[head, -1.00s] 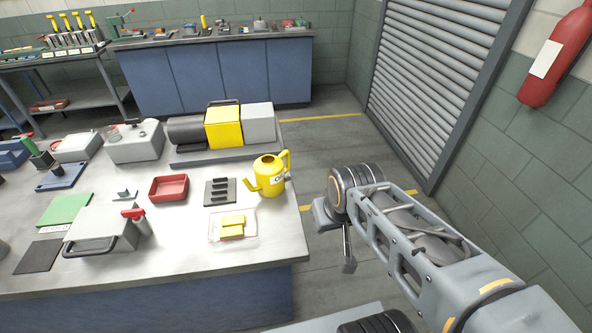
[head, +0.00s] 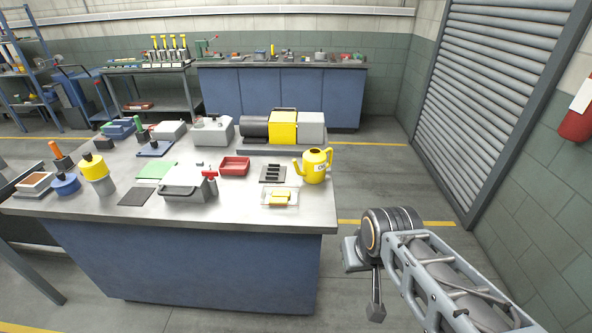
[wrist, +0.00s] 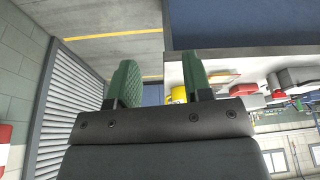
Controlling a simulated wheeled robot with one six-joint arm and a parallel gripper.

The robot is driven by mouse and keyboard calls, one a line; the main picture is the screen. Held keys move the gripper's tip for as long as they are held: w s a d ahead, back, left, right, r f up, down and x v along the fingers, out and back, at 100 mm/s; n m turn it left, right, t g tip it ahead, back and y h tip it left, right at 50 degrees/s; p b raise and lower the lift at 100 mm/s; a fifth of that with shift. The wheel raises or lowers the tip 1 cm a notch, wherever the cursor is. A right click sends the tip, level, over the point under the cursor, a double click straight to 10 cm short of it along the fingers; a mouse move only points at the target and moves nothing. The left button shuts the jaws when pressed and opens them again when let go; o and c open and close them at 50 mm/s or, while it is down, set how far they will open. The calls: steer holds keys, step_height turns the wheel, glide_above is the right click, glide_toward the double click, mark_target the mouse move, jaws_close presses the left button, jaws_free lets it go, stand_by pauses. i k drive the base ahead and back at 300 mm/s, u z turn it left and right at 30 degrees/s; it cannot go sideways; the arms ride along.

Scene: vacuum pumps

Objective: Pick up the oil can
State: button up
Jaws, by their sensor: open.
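The oil can (head: 315,167) is yellow, with a spout to the left, a handle to the right and a pale label. It stands upright at the right end of the workbench (head: 110,203). In the wrist view a small part of the yellow oil can (wrist: 178,94) shows between and beyond my two green fingers, partly hidden by the right finger. My gripper (wrist: 160,82) is open and empty, with its fingers well apart. In the head view my arm is at the lower right, off the bench's right end and apart from the can; the fingers are hard to make out there.
Left of the can are a dark slotted block (head: 272,173), a red tray (head: 235,166) and yellow pieces on a clear tray (head: 280,197). A yellow and grey pump (head: 284,127) stands behind. The floor right of the bench is clear up to the roller shutter (head: 485,85).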

mark_target(316, 165)
steer(key=u, duration=0.15)
steer(key=i, duration=1)
